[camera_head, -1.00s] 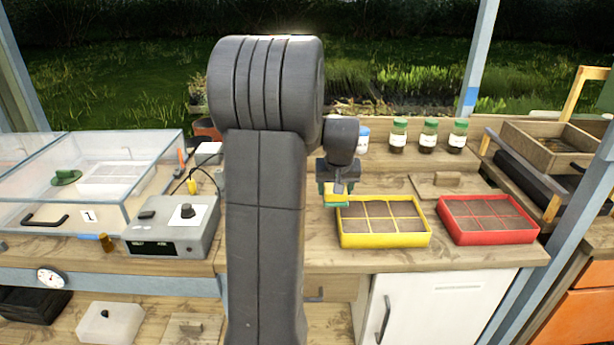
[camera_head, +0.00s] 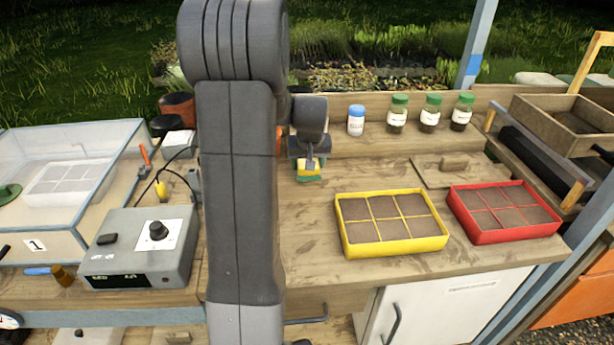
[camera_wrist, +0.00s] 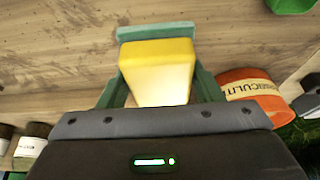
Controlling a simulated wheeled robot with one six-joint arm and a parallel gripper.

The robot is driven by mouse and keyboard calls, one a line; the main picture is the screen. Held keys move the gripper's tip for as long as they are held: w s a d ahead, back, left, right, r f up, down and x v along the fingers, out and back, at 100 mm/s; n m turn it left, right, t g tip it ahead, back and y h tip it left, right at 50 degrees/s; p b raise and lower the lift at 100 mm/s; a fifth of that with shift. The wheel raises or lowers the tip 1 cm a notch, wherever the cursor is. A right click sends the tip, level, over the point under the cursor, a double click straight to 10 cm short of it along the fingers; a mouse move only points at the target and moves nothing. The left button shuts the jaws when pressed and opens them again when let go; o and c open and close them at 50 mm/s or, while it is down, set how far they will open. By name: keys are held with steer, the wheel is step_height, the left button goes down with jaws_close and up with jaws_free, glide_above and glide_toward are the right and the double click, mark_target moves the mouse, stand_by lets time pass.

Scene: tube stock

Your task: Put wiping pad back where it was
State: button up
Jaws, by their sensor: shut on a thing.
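I cannot tell whether the pad touches the bench. My arm hides part of the bench to the left.
A yellow tray (camera_head: 392,249) and a red tray (camera_head: 510,235) stand to the right. Several jars, among them a blue-capped one (camera_head: 356,121), line the back shelf. A grey control box (camera_head: 140,255) and a clear case (camera_head: 80,150) stand left. The bench front between arm and yellow tray is clear.

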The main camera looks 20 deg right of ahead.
mark_target(308, 185)
steer(key=shift+f, duration=2.6)
steer(key=o, duration=0.9)
steer(key=shift+o, duration=0.2)
steer(key=shift+r, duration=0.45)
steer(key=v, duration=1.1)
steer(key=shift+s+r, duration=0.2)
steer(key=shift+r, duration=0.05)
steer(key=shift+f, duration=0.1)
steer(key=x, duration=1.2)
steer(key=shift+f, duration=0.15)
steer(key=shift+r, duration=1.25)
